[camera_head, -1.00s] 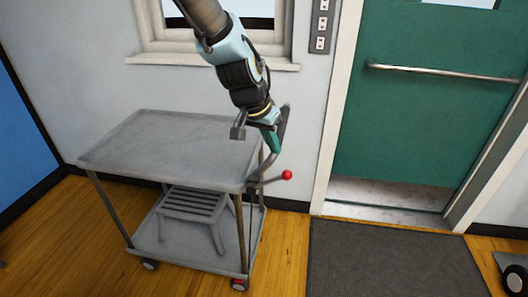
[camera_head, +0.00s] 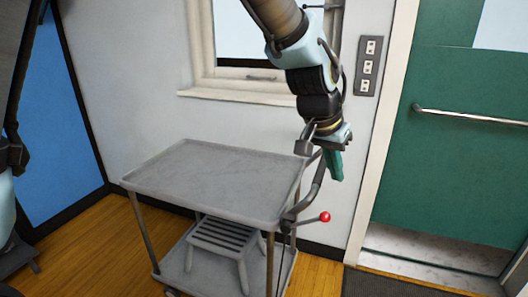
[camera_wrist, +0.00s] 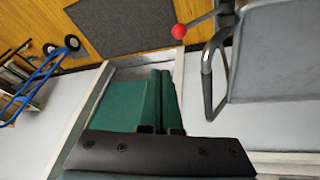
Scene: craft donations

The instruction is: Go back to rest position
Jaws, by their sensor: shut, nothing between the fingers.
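My gripper (camera_head: 335,172) hangs from the arm with its green fingers pointing down, beside the handle at the right end of the grey cart (camera_head: 205,180). The fingers are together and hold nothing. They also show side by side in the wrist view (camera_wrist: 161,98). The cart's bent handle (camera_head: 303,200) is just below and left of the fingers in the head view; whether they touch it is hard to tell. In the wrist view the handle (camera_wrist: 207,75) stands apart, to the right of the fingers.
A red knob (camera_head: 325,216) sticks out from the cart. A grey step stool (camera_head: 222,236) stands on its lower shelf; the top is bare. A green door (camera_head: 455,150) and a dark mat (camera_head: 375,285) are at right. A blue hand truck (camera_wrist: 35,85) shows in the wrist view.

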